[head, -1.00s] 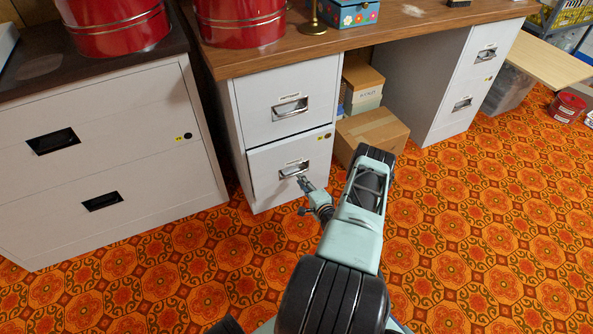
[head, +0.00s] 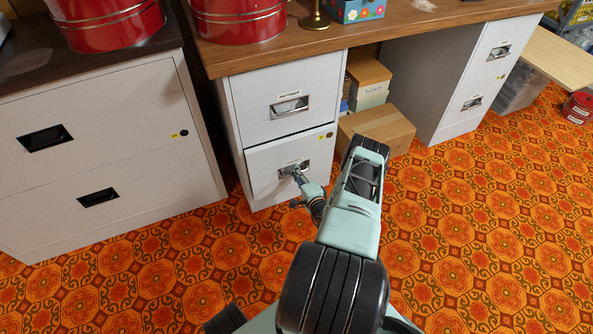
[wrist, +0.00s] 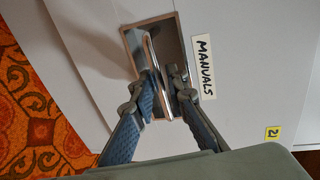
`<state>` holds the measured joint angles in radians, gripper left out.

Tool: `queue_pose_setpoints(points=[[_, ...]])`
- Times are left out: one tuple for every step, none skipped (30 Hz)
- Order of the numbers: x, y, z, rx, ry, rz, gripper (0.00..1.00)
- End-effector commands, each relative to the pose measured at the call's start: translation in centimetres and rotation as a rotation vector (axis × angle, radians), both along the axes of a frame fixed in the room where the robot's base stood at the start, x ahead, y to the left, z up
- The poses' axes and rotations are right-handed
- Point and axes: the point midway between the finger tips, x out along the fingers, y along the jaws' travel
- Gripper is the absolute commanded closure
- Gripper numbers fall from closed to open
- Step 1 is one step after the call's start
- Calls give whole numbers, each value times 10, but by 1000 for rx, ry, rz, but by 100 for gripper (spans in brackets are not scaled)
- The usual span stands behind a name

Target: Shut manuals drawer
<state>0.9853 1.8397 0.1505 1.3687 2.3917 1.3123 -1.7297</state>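The manuals drawer (head: 280,183) is the lower drawer of the white pedestal at the desk's left end. A dark gap runs along its top edge, and its front stands slightly out from the pedestal. Its chrome pull handle (head: 293,169) also shows in the wrist view (wrist: 135,42), beside the label "MANUALS" (wrist: 205,67). My gripper (wrist: 165,79) is at this handle, its fingertips a small gap apart with the handle's bar between them. I cannot see whether both fingers touch the bar. The fingertips partly hide the handle.
The drawer above (head: 285,100) looks closed. A dark-topped white cabinet (head: 100,140) stands at left. Cardboard boxes (head: 375,128) sit under the desk (head: 400,35), right of the pedestal. The patterned carpet (head: 480,220) is clear at right.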

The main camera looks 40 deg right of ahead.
Motion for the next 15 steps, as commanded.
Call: queue_pose_setpoints(points=[[0,1,0,1,0,0,86],[0,1,0,0,0,-1,86],[0,1,-1,0,0,-1,86],[0,2,-1,0,0,-1,86],[0,2,-1,0,0,-1,86],[0,2,-1,0,0,-1,86],[0,2,-1,0,0,-1,86],[0,2,-1,0,0,-1,86],[0,2,-1,0,0,-1,86],[0,2,-1,0,0,-1,86],[0,2,-1,0,0,-1,86],[0,2,-1,0,0,-1,86],[0,2,-1,0,0,-1,87],[0,2,-1,0,0,-1,91],[0,2,-1,0,0,-1,95]])
